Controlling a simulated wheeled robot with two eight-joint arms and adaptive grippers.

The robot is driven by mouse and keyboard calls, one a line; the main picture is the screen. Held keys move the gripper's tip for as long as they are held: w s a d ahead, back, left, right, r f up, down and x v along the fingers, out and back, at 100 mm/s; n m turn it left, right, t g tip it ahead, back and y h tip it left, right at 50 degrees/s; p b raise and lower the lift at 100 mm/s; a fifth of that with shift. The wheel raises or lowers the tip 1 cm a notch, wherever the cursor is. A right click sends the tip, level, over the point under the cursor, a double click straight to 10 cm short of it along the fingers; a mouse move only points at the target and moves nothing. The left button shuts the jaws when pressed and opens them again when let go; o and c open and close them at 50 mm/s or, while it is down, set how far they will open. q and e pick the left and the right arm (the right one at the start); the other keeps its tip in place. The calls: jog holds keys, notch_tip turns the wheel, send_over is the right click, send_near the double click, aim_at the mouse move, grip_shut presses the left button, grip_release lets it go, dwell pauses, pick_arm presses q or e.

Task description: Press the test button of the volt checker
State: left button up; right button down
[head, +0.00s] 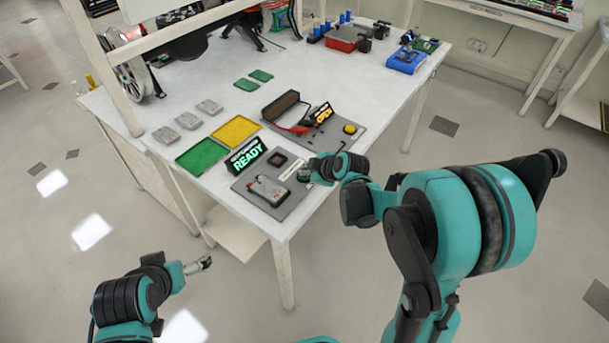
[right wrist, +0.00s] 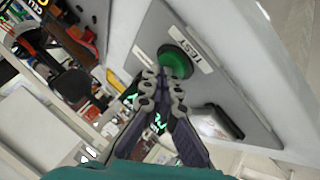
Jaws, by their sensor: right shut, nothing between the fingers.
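The volt checker is a grey plate (head: 240,186) at the table's near corner, with a black display (head: 247,157) reading READY in green. Its round green test button (right wrist: 176,58) shows in the right wrist view beside a white TEST label (right wrist: 200,57). My right gripper (right wrist: 160,76) is shut and empty, its fingertips at the button's edge and partly covering it; whether they touch it I cannot tell. In the head view the right gripper (head: 308,172) is over the plate's right end. My left gripper (head: 204,264) hangs low, off the table; its finger gap is unclear.
A grey device (head: 268,190) lies on the checker plate. A green mat (head: 201,154) and a yellow mat (head: 236,131) lie behind it.

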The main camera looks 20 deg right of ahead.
jog(key=shift+f, duration=0.25)
jog(key=shift+r, duration=0.1)
dwell(0.4)
jog(key=shift+r+p, duration=0.45)
jog(key=shift+r, duration=0.3)
notch_tip(320, 180, up, 5)
jog(key=p, duration=0.4)
jog(key=shift+r, duration=0.1)
dwell(0.6)
